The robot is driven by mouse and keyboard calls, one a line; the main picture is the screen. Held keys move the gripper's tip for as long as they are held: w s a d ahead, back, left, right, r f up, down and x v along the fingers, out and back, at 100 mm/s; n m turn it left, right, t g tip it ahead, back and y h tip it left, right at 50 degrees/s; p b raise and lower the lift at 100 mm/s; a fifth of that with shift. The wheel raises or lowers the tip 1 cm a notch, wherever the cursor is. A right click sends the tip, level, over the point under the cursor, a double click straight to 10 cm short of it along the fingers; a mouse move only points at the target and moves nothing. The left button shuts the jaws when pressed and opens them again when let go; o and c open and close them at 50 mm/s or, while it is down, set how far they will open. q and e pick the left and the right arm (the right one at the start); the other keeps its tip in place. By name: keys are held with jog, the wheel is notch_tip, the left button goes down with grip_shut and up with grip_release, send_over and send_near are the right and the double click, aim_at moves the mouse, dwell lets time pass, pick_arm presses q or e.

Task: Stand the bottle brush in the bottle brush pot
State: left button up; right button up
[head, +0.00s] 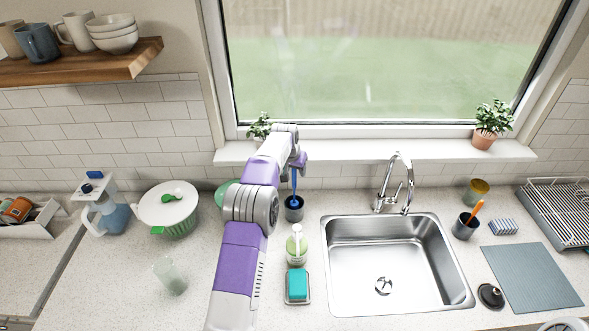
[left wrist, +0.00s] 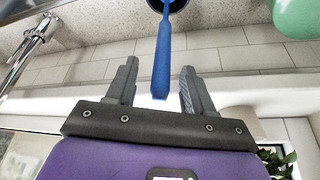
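A blue-handled brush (head: 294,187) stands upright in a dark pot (head: 294,212) on the counter, left of the sink; its head is hidden inside. In the left wrist view the blue handle (left wrist: 163,60) rises from the pot's dark opening (left wrist: 180,4). My left gripper (head: 297,164) is above the pot, at the top of the handle. In the left wrist view its two fingers (left wrist: 159,72) are apart on either side of the handle's free end, with gaps visible on both sides. My right gripper is not in view.
A soap bottle (head: 296,248) and a dish with a teal sponge (head: 298,286) stand in front of the pot. The sink (head: 385,275) and tap (head: 398,182) are to the right. Another dark pot (head: 463,229) holds an orange-handled tool. A windowsill (head: 370,150) runs behind.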

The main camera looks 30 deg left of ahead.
pick_arm(q)
jog(key=b+v, duration=0.1)
jog(key=v, duration=0.6)
jog(key=shift+r, duration=0.25)
jog(key=shift+s, duration=0.1)
dwell(0.8)
